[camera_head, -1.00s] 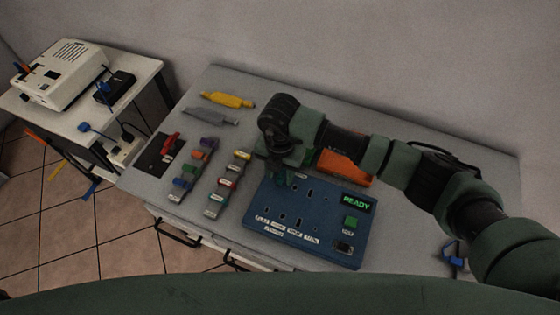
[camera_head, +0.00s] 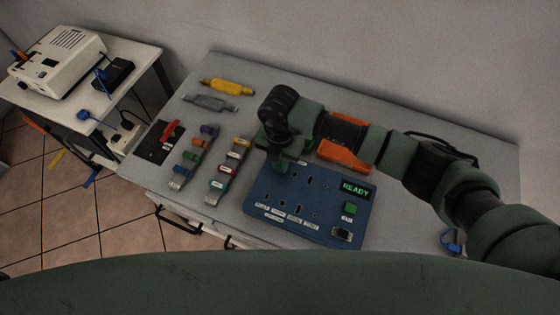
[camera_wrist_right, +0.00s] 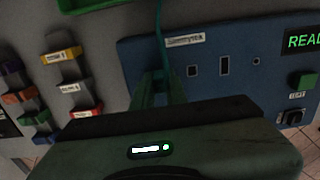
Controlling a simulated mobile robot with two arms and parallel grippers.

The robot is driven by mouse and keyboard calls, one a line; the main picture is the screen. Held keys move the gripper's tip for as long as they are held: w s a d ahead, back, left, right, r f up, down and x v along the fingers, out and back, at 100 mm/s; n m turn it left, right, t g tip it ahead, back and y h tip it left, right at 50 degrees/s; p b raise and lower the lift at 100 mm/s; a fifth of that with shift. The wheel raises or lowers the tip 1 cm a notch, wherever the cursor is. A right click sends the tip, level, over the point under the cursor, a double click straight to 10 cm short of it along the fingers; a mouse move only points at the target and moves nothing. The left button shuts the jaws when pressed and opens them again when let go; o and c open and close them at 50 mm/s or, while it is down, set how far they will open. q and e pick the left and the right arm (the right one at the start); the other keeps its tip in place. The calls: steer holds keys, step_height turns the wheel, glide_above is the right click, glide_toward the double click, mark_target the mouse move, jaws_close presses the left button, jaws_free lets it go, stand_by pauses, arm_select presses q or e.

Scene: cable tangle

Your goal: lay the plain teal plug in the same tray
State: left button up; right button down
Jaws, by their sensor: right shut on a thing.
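My right gripper (camera_head: 278,168) is over the upper left part of the blue test panel (camera_head: 273,189). In the right wrist view its fingers (camera_wrist_right: 158,90) point at the panel (camera_wrist_right: 212,82) and are shut on a teal plug (camera_wrist_right: 158,74), mostly hidden between them. A teal cable (camera_wrist_right: 161,35) runs up from there. I cannot tell whether the plug touches the panel. A green tray edge (camera_wrist_right: 88,4) shows at the top left of the wrist view; my arm mostly hides it in the head view. My left gripper is out of view.
An orange tray (camera_head: 344,155) lies partly behind my arm. Two racks of coloured plugs (camera_head: 193,157) (camera_head: 229,171) stand left of the panel. The panel display (camera_head: 356,188) reads READY. A blue clip-like thing (camera_head: 451,242) lies at the right. A side table (camera_head: 145,82) holds a white device.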

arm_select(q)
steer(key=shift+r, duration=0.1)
arm_select(e)
steer(key=shift+r, duration=0.2)
arm_select(q)
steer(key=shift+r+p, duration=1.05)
steer(key=shift+p, duration=0.1)
arm_select(e)
steer(key=shift+r, duration=1.4)
